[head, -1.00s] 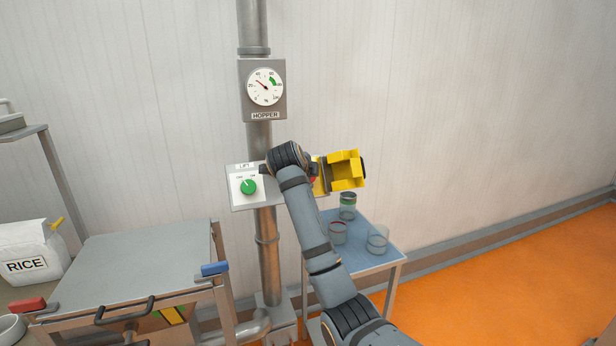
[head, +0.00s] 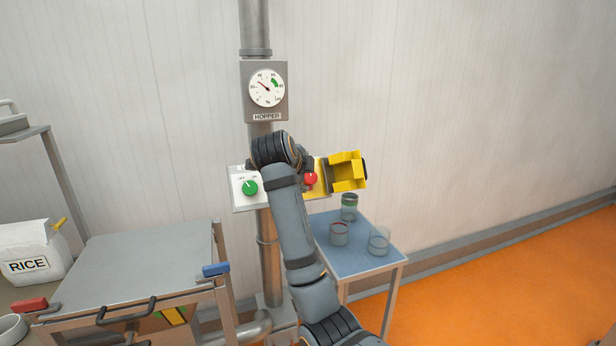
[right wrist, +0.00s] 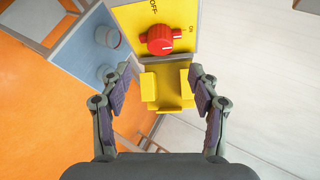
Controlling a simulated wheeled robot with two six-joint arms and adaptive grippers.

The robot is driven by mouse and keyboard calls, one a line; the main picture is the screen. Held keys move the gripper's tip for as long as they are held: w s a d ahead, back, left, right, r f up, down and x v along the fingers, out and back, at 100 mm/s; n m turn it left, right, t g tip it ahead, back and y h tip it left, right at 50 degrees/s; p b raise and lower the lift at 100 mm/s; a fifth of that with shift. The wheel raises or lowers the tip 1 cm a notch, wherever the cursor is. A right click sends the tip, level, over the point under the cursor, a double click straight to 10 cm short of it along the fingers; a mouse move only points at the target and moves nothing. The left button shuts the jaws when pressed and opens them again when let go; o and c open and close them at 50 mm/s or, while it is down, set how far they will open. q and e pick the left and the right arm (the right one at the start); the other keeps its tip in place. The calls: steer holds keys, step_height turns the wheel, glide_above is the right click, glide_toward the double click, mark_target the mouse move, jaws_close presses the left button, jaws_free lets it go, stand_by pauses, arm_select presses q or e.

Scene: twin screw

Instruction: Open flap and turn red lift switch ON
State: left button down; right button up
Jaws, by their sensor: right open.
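The red lift switch (head: 311,179) is a round knob on a yellow plate. In the right wrist view the red knob (right wrist: 160,40) sits between printed OFF and ON marks; its exact setting is hard to tell. The yellow flap (head: 348,171) stands swung open to the right of the knob; in the right wrist view the flap (right wrist: 167,88) lies below the knob. My right gripper (right wrist: 161,72) is open and empty, its fingers to either side of the flap in that view, not closed on anything. In the head view my wrist hides its fingers in part. My left gripper is out of view.
A green knob (head: 250,188) is on the grey panel left of my right wrist. Above is a hopper gauge (head: 267,89) on the pipe. A blue-topped table (head: 362,263) with several glass jars stands below right. A steel cart (head: 140,262) and rice bag (head: 31,258) are left.

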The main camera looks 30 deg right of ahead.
steer(key=shift+v, duration=1.95)
